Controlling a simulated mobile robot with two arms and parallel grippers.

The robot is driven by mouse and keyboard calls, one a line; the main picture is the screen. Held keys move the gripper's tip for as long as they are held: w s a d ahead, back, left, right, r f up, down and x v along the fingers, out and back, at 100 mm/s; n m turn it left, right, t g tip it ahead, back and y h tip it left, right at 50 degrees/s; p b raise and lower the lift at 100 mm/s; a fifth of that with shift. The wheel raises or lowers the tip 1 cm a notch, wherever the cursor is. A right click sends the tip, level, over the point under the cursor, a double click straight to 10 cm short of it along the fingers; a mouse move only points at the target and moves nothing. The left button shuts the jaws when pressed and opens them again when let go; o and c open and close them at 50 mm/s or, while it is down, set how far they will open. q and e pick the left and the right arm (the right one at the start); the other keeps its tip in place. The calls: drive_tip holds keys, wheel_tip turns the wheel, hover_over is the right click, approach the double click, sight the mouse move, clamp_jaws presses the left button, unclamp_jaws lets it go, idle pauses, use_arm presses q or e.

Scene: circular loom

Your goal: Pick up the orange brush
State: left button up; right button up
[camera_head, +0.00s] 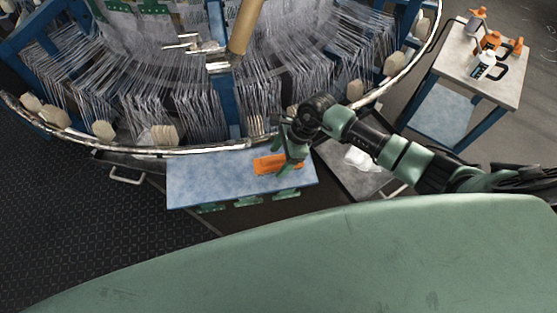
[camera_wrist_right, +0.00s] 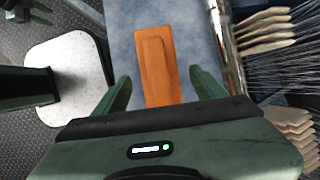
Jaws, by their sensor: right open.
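The orange brush (camera_head: 266,165) lies on a blue-grey bench top (camera_head: 210,180) in front of the circular loom. In the right wrist view the brush (camera_wrist_right: 158,62) shows as a flat orange block with a raised middle, its near end hidden behind my gripper body. My right gripper (camera_head: 288,165) is over the right end of the brush. In the wrist view its two fingers (camera_wrist_right: 160,90) are apart, one on each side of the brush, with gaps between them and it.
The loom's metal rim (camera_head: 180,151) curves close behind the bench, with many threads above it. A side table (camera_head: 450,62) with bottles and orange tools stands at the upper right. A white cloth (camera_head: 360,158) lies right of the bench. The bench's left part is clear.

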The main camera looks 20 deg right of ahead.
sight(278, 157)
drive_tip(key=shift+a+f, duration=0.15)
drive_tip(key=shift+f, duration=0.15)
clamp_jaws()
drive_tip(key=shift+r, duration=0.1)
wheel_tip(278, 157, up, 20)
drive_tip(key=b, duration=0.2)
idle(0.3)
